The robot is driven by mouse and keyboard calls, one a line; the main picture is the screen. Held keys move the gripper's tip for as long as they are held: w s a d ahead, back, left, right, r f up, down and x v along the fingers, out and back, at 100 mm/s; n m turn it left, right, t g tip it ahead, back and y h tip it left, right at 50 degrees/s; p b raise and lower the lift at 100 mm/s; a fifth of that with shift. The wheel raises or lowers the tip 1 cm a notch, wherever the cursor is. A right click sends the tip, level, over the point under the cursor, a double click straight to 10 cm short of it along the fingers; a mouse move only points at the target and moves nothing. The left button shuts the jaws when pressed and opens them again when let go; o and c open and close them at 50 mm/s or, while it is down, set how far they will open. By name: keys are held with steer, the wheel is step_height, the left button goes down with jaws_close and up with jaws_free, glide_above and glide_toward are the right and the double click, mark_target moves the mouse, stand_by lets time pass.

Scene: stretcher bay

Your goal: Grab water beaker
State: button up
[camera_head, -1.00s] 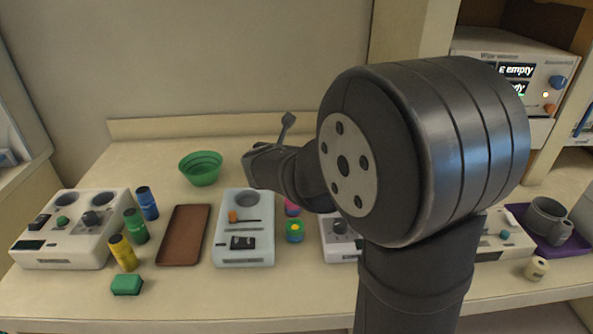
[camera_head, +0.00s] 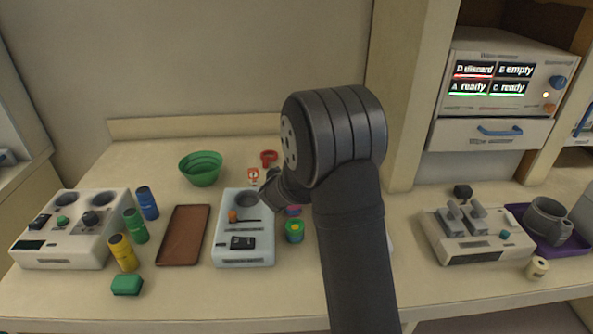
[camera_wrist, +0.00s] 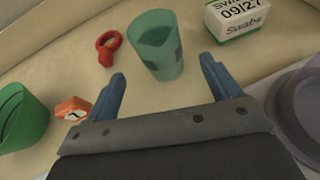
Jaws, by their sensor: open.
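A translucent green beaker (camera_wrist: 158,48) stands upright on the counter in the wrist view, with darker patches on its side. My gripper (camera_wrist: 162,70) has its two blue fingers spread apart. The beaker is ahead of the gap between them, roughly centred, and nothing is held. Any contact between fingers and beaker cannot be made out. In the head view my arm hides the beaker and the fingertips.
A red ring-shaped item (camera_wrist: 108,48) and a small orange block (camera_wrist: 72,108) lie left of the beaker. A swabs box (camera_wrist: 238,20) stands right. A green bowl (camera_head: 201,170), a brown tray (camera_head: 184,235) and a white device (camera_head: 244,240) occupy the left counter.

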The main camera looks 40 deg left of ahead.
steer(key=shift+x, duration=4.2)
steer(key=c, duration=1.1)
steer(key=shift+c, duration=0.2)
steer(key=shift+r, duration=0.1)
